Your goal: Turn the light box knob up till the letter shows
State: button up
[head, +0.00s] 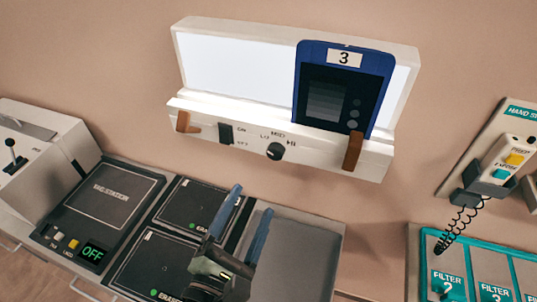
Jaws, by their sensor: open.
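The light box (235,72) hangs on the wall at top centre, and its white panel is lit. Its round black knob (276,151) sits on the front ledge, between the marks LO, MED and HI; I cannot tell exactly where its pointer stands. A blue-framed dark film or cassette (375,83) labelled 3 stands on the box's right part. A grey patch shows in its dark area, and no letter is readable. My gripper (251,213) is below the knob, above the counter, with its two blue fingers apart and nothing between them.
A black ON/OFF switch (226,133) and brown clips (353,151) sit on the ledge. A tag station (105,198) reading OFF and dark pads (197,205) cover the counter. A hand switch (507,160) with a coiled cord and filter slots (497,280) are at right.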

aim_at(274, 156)
jog(key=p+x, duration=0.2)
jog(key=x, duration=0.9)
jog(key=shift+p, duration=0.3)
jog(key=shift+s, duration=0.1)
grip_shut()
